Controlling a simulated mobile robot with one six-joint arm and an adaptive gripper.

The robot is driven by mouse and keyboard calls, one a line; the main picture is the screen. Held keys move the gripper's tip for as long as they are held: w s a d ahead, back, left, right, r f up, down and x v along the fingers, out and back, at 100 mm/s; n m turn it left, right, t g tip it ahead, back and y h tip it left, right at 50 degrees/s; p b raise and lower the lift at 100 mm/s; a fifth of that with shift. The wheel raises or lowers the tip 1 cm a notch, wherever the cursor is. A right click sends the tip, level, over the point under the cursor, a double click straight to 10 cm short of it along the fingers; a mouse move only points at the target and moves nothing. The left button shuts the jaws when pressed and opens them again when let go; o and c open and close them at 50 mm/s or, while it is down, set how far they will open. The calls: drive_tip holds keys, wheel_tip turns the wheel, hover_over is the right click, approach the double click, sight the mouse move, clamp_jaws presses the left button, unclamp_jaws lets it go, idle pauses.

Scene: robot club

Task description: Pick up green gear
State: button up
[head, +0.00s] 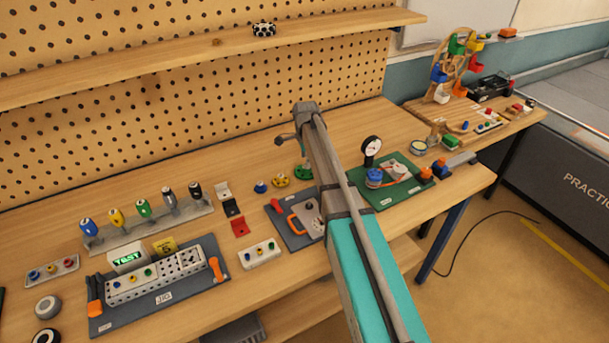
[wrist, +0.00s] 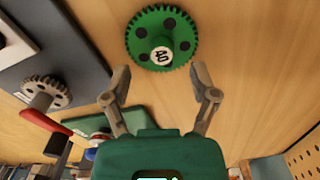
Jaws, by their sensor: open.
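A grey gear (wrist: 45,93) and a red handle (wrist: 47,123) sit near a dark board left of the green gear. In the head view, yellow (head: 279,181) and blue (head: 261,187) pieces stand left of the green one. A pegboard (head: 200,110) rises behind the bench.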

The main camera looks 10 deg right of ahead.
sight(306, 170)
drive_tip(key=shift+d+f+b, duration=0.15)
drive_tip(key=shift+f+b, duration=1.4)
drive_tip(key=shift+f, duration=0.3)
clamp_jaws()
